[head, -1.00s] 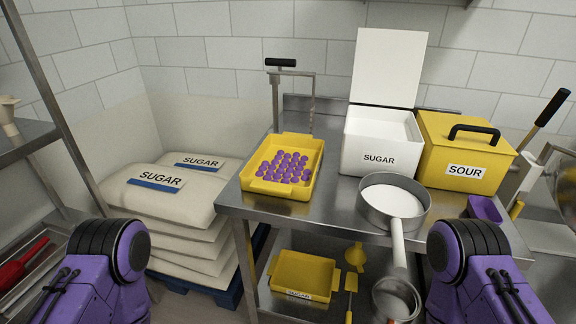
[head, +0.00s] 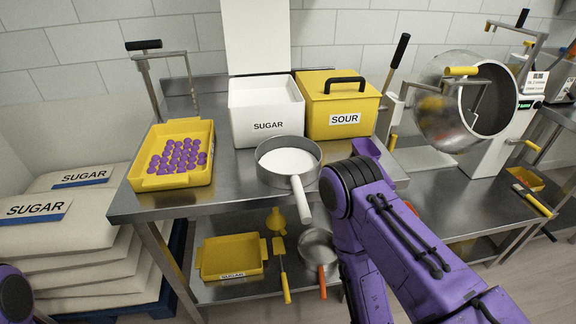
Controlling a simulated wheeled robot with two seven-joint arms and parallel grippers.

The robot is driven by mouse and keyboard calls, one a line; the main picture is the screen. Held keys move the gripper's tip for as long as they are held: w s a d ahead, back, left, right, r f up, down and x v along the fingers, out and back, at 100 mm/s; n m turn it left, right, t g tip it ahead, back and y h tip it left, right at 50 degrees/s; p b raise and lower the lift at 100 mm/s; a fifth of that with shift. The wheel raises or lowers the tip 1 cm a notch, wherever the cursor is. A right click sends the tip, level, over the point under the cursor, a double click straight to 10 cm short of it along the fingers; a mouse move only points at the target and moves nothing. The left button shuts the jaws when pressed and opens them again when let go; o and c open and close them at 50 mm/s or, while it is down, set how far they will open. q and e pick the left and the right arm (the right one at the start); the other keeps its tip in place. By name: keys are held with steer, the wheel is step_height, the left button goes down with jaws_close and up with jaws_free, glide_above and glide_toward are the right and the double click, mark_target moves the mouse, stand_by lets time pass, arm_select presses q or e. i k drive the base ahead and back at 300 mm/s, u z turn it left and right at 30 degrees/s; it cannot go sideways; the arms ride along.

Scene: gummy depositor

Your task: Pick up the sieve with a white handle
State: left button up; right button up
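The sieve with a white handle (head: 303,200) rests on the steel table, right of the middle. Its round metal bowl holds something white, and its handle points toward me over the table's front edge. My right arm comes in from the lower right, close beside the handle, but its gripper is not visible. Only a small purple and black part of my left arm shows at the lower left edge; its gripper is out of view.
A yellow tray of purple gummies (head: 204,166) is at the left of the table (head: 225,196). The white SUGAR bin (head: 265,112) and yellow SOUR box (head: 340,105) stand behind the sieve. A lower shelf holds a yellow tray (head: 232,257) and an orange-handled pan (head: 318,246). A metal drum (head: 440,110) stands right.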

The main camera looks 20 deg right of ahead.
mark_target(286, 162)
steer(key=u, duration=0.05)
steer(key=k, duration=0.5)
steer(key=z, duration=0.95)
steer(key=i, duration=0.7)
steer(key=z, duration=0.15)
